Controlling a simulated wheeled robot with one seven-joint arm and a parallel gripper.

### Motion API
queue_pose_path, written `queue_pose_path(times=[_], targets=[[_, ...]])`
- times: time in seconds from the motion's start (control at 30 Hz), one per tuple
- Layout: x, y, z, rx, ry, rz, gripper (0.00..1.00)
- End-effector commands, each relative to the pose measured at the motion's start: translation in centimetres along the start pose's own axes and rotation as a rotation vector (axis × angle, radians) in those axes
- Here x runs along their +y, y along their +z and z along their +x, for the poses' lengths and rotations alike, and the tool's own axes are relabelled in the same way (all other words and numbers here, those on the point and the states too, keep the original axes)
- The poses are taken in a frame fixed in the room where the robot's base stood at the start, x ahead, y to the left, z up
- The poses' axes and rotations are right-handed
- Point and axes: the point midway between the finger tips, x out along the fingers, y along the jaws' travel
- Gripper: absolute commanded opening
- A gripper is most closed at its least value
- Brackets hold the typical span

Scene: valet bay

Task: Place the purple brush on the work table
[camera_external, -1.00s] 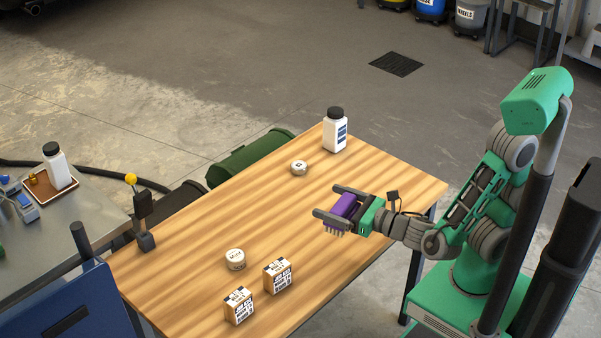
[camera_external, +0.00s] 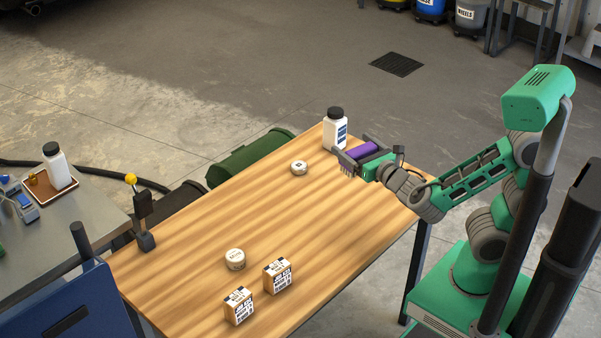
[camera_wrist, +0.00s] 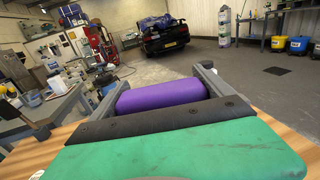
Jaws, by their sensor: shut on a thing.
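The purple brush (camera_external: 361,149) is held between the fingers of my gripper (camera_external: 357,156), bristles pointing down. It is over the far right part of the wooden work table (camera_external: 190,260), near the white bottle. In the external view I cannot tell whether the bristles touch the table top. In the wrist view the purple brush (camera_wrist: 160,95) lies crosswise between the two dark fingers of my gripper (camera_wrist: 160,88), and its bristles are hidden.
A white bottle with a black cap (camera_external: 335,130) stands just behind my gripper. A round tin (camera_external: 299,167) lies to its left. Another tin (camera_external: 235,259) and two small boxes (camera_external: 278,275) (camera_external: 239,305) stand near the front. The middle of the table is clear.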

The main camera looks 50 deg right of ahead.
Motion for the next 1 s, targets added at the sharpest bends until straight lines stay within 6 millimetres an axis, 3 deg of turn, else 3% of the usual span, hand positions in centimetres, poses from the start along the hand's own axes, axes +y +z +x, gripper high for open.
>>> queue_pose_path(times=[0.17, 0.67, 1.0], targets=[[-3.3, 0.3, 0.9, 0.0, -0.078, -0.001, 0.46], [-2.1, 2.6, 3.0, -0.002, -0.077, -0.004, 0.46], [-2.3, 1.1, 3.5, -0.001, -0.069, 0.0, 0.46]])
